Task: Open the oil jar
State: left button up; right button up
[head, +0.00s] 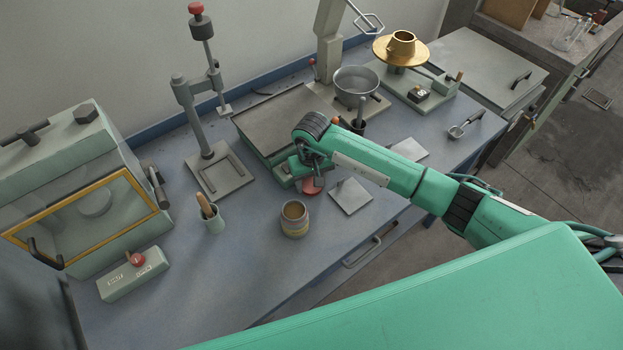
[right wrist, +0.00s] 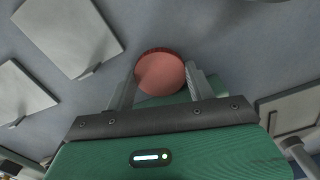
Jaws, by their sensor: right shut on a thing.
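The oil jar (head: 294,217) is a small tan and brown pot standing upright on the bench. Its top is uncovered and shows a yellowish-brown inside. My right gripper (head: 312,176) is shut on a round red lid (head: 312,187), just behind and to the right of the jar and apart from it. In the right wrist view the lid (right wrist: 160,73) sits between the two fingers of the gripper (right wrist: 163,84); the jar is not seen there. How high the lid is above the bench is hard to tell. My left gripper is not in view.
Two flat grey plates (head: 350,196) (head: 409,149) lie to the right. A cup with wooden handles (head: 212,219) stands left of the jar, with a red-button box (head: 134,273) beyond it. A press stand (head: 220,175) is behind. Bare bench (head: 255,255) lies around the jar.

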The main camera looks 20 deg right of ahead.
jog(key=shift+f, duration=0.1)
jog(key=shift+f+b, duration=0.1)
jog(key=shift+b, duration=0.2)
jog(key=o, duration=1.1)
jog(key=shift+r+p, duration=0.25)
jog(key=shift+p, duration=0.15)
jog(key=shift+w+r+b, duration=0.1)
jog(key=shift+r+b, duration=0.2)
jog(key=shift+r, duration=0.05)
notch_tip(320, 180, up, 11)
jog(key=b, duration=0.3)
jog(key=shift+r, duration=0.1)
